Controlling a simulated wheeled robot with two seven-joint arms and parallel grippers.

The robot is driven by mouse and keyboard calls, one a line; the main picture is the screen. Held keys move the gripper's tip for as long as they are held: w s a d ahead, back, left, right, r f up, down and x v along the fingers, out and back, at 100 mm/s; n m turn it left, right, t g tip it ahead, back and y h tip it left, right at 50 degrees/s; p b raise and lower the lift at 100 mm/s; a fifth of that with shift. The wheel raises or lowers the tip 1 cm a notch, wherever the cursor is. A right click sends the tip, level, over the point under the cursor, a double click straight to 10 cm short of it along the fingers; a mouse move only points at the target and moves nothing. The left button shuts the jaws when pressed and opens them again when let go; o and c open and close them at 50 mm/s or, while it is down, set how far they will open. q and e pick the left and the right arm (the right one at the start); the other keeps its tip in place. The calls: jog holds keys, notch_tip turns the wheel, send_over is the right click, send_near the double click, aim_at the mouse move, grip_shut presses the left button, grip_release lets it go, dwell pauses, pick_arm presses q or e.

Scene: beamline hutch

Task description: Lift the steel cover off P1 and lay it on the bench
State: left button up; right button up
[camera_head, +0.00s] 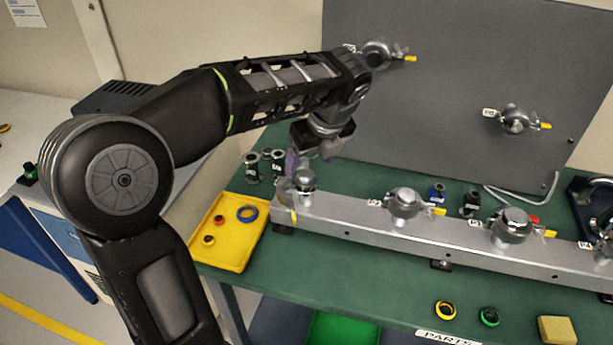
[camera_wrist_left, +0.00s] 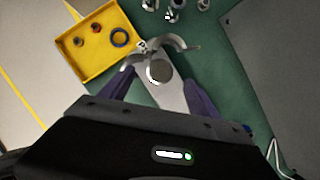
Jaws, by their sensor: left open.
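The leftmost port on the grey rail carries a round steel cover (camera_head: 304,180); I take it for P1, though I cannot read its label. In the left wrist view the cover (camera_wrist_left: 158,71) shows as a grey disc between my fingers. A curved metal clamp (camera_wrist_left: 175,43) with spread arms lies beside it. My left gripper (camera_head: 309,162) is open above the cover, its purple fingers on either side; in the wrist view the gripper (camera_wrist_left: 160,90) holds nothing. I cannot tell whether the fingers touch the cover. The green bench (camera_head: 380,270) lies around the rail. My right gripper is out of view.
A yellow tray (camera_head: 228,258) with several rings stands left of the rail. Other clamped ports (camera_head: 405,203) sit along the rail (camera_head: 350,220) to the right. A grey panel (camera_head: 450,90) rises behind. Small fittings stand behind the rail. Bench in front is partly clear.

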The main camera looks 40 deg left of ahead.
aim_at(306, 173)
pick_arm(q)
jog(key=shift+p+x, duration=0.45)
jog(key=shift+x, duration=1.95)
jog(key=shift+d, duration=0.15)
jog(key=shift+c, duration=0.2)
jog(key=c, duration=1.4)
jog(key=shift+w+r, duration=0.1)
jog(key=shift+r, duration=0.05)
jog(key=shift+c, duration=0.2)
notch_tip(306, 173, up, 10)
jog(key=shift+b, duration=0.4)
